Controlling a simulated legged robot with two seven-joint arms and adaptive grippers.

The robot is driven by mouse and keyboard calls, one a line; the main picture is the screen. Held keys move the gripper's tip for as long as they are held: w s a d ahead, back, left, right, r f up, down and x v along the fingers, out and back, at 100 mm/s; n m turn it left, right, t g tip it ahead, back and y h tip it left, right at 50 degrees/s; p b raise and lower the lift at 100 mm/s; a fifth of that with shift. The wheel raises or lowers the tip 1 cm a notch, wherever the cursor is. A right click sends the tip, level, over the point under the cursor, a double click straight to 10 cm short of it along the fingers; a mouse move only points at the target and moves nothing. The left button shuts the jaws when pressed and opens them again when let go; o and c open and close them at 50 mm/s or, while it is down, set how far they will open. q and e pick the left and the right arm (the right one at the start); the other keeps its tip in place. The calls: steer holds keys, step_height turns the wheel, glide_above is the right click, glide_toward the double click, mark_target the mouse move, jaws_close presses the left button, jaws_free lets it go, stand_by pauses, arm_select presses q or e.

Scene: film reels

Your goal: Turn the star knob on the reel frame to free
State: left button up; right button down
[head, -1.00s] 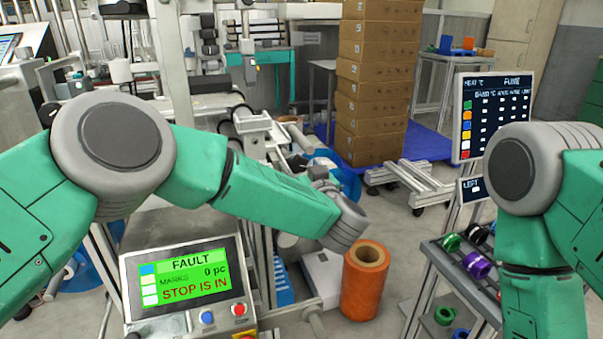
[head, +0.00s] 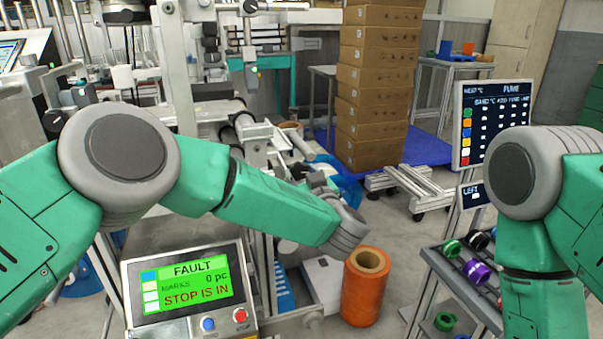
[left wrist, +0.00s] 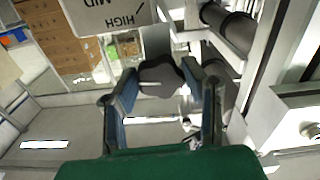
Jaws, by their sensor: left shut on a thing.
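In the left wrist view, the dark star knob (left wrist: 160,84) sits between the two fingers of my left gripper (left wrist: 161,78). The gripper is shut on it. The scale plate (left wrist: 105,14) above the knob reads HIGH and MID, upside down. Grey metal bars of the reel frame (left wrist: 258,60) run along the right of that view. In the head view, my left arm reaches across the middle to the frame, and its own forearm and wrist largely hide the gripper and knob. My right gripper is out of view; only its arm shows at the right.
A panel (head: 193,287) reading FAULT, STOP IS IN stands front left. An orange roll (head: 364,290) stands on the floor near my left wrist. Stacked cartons (head: 376,90) are behind. A rack with coloured reels (head: 478,271) and a screen (head: 480,122) stand at the right.

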arm_select(q)
steer(key=n+p, duration=0.1)
steer(key=n, duration=0.2)
steer(key=shift+d+p, duration=0.15)
steer(key=shift+p, duration=0.15)
steer(key=n+p, duration=0.1)
steer(key=n, duration=1.3)
steer(key=shift+f, duration=0.15)
steer(key=shift+n, duration=0.3)
steer(key=o, duration=1.1)
steer(key=shift+o, duration=0.2)
